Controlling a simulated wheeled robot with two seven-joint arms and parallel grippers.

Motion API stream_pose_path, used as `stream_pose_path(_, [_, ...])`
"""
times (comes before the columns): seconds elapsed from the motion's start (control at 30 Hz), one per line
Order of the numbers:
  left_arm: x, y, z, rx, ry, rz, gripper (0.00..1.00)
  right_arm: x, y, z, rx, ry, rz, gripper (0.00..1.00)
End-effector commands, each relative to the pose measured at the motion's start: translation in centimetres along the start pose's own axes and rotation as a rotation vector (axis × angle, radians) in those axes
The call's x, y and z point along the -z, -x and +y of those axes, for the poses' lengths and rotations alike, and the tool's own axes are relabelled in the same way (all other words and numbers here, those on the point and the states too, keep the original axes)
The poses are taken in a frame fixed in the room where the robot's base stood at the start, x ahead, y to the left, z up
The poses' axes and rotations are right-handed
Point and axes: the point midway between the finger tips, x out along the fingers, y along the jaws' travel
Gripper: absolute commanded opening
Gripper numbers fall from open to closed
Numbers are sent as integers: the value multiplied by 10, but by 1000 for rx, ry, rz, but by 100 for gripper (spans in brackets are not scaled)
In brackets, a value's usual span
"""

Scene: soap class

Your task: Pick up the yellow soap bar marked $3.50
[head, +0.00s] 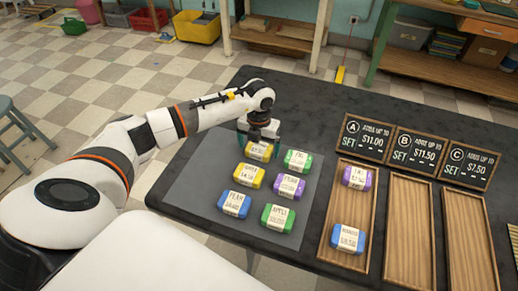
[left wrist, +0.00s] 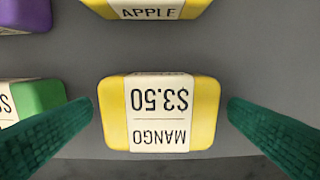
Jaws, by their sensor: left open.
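The yellow soap bar marked MANGO $3.50 (left wrist: 112,115) lies on the grey mat in the left wrist view, its label upside down. In the head view it is the back-left bar (head: 254,155), partly under my gripper. My left gripper (head: 259,143) is above it, open. Its two green fingers stand on either side of the bar in the left wrist view, with a gap on each side. A second yellow bar (head: 249,176), marked APPLE in the left wrist view (left wrist: 150,10), lies in front of it. My right gripper is not in view.
A green bar (head: 297,160) lies close beside the mango bar. Purple, blue and green bars lie nearer on the mat (head: 207,160). The wooden tray (head: 335,215) under sign A holds a purple and a blue bar. Trays (head: 408,235) under B and C are empty.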

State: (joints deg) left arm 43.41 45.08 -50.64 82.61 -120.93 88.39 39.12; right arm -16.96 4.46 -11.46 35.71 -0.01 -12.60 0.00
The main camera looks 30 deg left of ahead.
Motion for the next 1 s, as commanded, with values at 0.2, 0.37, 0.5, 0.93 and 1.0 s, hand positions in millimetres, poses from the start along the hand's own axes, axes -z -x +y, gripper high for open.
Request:
stream_pose_path(0.2, [0,-7,0,0,-1,0,98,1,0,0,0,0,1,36])
stream_pose_path(0.37, [0,-7,0,0,-1,0,88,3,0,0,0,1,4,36])
stream_pose_path(0.5, [0,-7,0,0,-1,0,65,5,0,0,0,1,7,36])
stream_pose_path(0.93, [1,1,0,-1,-1,4,47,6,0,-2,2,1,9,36])
stream_pose_path(1.0, [1,11,0,0,-1,5,47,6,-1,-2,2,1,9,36])
